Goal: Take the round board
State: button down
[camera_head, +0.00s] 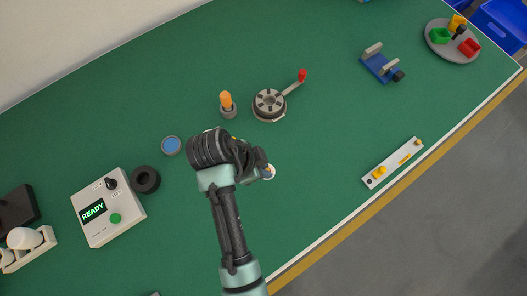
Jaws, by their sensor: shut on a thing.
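My gripper (264,168) is over the green table, just right of the picture's middle, with its wrist partly covering it. It is shut on a small round board (269,173), whose pale rim and bluish part show at the fingertips. Most of the board is hidden by the fingers, and I cannot tell whether it touches the table.
A blue-topped round piece (171,146), an orange bulb on a grey base (227,104) and a slotted disc fixture with a red-knobbed crank (268,103) stand nearby. The READY box (108,208) and black ring (146,179) are left. A white strip (392,164) lies right; the space between is clear.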

notch_tip(320, 180, up, 5)
jog(key=shift+f+p, duration=0.15)
jog(key=shift+p, duration=0.2)
notch_tip(320, 180, up, 4)
jog(key=p, duration=0.4)
jog(key=shift+f, duration=0.1)
